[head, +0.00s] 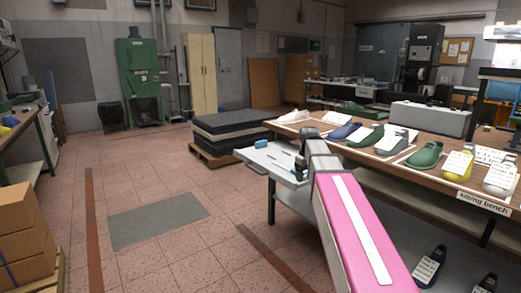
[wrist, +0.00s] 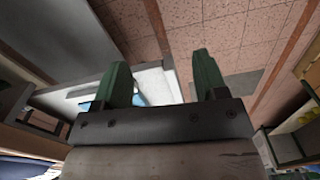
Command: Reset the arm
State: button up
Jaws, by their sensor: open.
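My arm, pink with a white strip, reaches from the bottom right of the head view over the near end of the bench. My gripper (wrist: 160,78) shows in the wrist view with two green fingers spread apart. Nothing is held between them. Beyond the fingers are a white surface (wrist: 158,76) and part of a blue thing (wrist: 140,99), partly hidden by the left finger. In the head view the fingers are mostly hidden by my arm.
The fitting bench (head: 468,185) on the right carries several shoe lasts, including a green one (head: 425,155). A white side table (head: 262,158) stands at its near end. Stacked dark slabs (head: 228,130) lie on a pallet behind. Cardboard boxes (head: 22,235) stand at left. The middle floor is clear.

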jog(key=s+f+m, duration=0.3)
jog(key=s+f, duration=0.6)
jog(key=f, duration=0.4)
jog(key=s+f+m, duration=0.3)
jog(key=s+f, duration=0.6)
jog(key=f, duration=0.4)
jog(key=shift+s+a+f, duration=0.15)
jog(key=shift+s+f, duration=0.05)
jog(key=shift+s, duration=0.15)
